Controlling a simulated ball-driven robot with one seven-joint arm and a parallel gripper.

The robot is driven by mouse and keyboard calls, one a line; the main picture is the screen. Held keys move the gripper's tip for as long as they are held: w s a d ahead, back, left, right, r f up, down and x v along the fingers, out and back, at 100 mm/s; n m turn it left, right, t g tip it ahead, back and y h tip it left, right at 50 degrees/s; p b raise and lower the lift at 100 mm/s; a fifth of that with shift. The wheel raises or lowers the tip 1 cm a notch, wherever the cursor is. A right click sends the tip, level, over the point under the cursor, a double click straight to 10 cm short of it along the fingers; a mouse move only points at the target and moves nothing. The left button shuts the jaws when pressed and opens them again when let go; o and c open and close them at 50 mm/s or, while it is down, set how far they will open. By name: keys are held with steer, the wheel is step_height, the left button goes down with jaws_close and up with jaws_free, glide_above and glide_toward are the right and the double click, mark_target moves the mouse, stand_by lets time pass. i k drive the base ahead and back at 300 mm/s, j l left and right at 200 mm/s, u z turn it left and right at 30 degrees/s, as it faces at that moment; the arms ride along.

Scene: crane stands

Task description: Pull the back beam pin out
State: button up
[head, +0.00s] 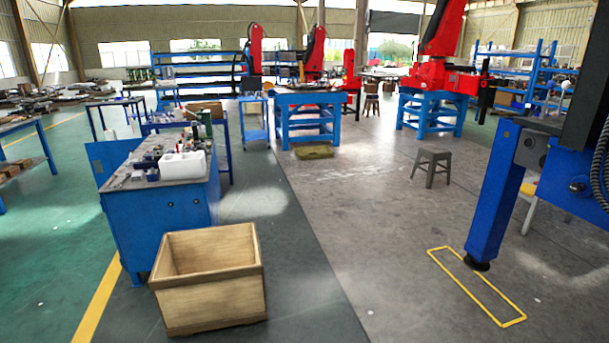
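A blue crane-stand leg (493,200) stands at the right on a round dark foot. A blue beam (561,181) runs from its upper part to the right picture edge. A grey block (530,149) sits at the joint between leg and beam. A small dark round part (578,184) shows on the beam's side; I cannot tell whether it is a pin. I cannot make out the back beam pin for sure. My gripper is not in view.
A yellow outline (436,256) marks the floor by the leg's foot. An open wooden crate (215,297) stands front left, beside a blue workbench (165,229). A dark stool (431,168) stands behind the leg. The grey floor between crate and leg is clear.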

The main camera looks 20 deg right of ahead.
mark_target(573, 188)
steer(key=i+z, duration=0.2)
steer(key=i, duration=0.4)
steer(key=i+j+z, duration=0.15)
steer(key=i, duration=0.45)
steer(key=i+j+z, duration=0.2)
steer(key=i, duration=0.4)
